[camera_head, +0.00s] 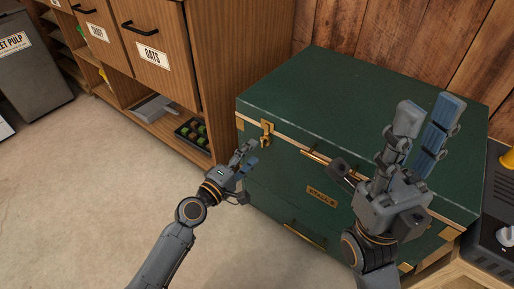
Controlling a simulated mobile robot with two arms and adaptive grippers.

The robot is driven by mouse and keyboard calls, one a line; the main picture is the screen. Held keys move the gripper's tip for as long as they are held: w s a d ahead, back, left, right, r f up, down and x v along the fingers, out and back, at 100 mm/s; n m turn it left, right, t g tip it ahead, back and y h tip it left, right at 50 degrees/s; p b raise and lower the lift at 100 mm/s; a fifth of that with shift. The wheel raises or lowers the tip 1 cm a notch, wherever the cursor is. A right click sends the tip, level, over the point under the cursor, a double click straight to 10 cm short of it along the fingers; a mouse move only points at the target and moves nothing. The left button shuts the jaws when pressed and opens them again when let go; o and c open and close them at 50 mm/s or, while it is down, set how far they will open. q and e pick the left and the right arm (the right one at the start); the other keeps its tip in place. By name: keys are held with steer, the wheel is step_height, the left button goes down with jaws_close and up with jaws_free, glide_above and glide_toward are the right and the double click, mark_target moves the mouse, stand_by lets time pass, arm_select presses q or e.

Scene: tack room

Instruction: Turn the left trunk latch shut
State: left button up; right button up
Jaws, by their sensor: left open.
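The dark green trunk (345,88) stands against the wood wall with its lid down. Its left latch (266,132) is a small brass piece on the front, at the lid seam near the left corner. Whether it is turned shut is too small to tell. My left gripper (246,158) is open and empty, just below and left of the latch, with a small apparent gap to it.
A wooden cabinet (232,55) with labelled drawers stands left of the trunk. A small dark tray (192,135) sits on its low shelf. A grey bin (35,70) is at far left. A dark appliance (492,235) is at the right edge. The floor (95,190) in front is clear.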

arm_select(q)
steer(key=v, duration=0.8)
